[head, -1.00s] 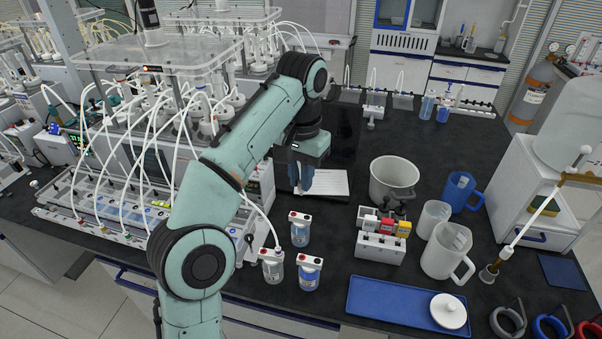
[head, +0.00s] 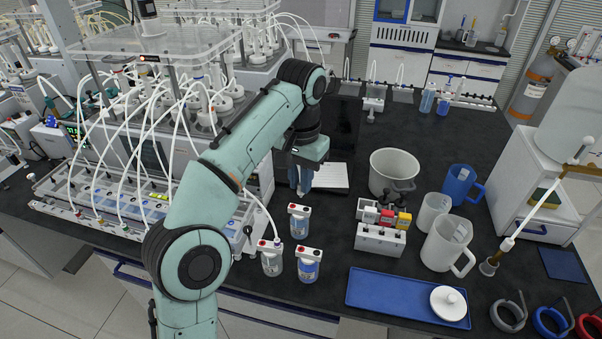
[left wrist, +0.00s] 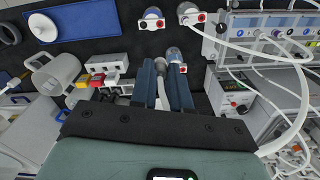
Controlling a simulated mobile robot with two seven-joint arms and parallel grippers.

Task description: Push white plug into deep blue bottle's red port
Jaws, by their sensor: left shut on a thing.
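The deep blue bottle (head: 308,266) stands front right in a group of three white-capped bottles, with a red port on its cap. In the left wrist view, it appears to be the bottle at the top (left wrist: 153,21). My left gripper (head: 302,186) is above the counter, behind the bottles. In the left wrist view, its fingers (left wrist: 165,72) are shut on a pale plug (left wrist: 161,68) with a white tube trailing back between them. The plug is apart from the deep blue bottle, and its tip is hard to make out. My right gripper is out of view.
A light blue bottle (head: 299,224) stands nearest the gripper. A clear bottle (head: 271,262) with a white tube stands front left. A white rack (head: 380,239) with coloured blocks, a pot (head: 392,176) and a blue tray (head: 390,296) are to the right. Tubes crowd the left.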

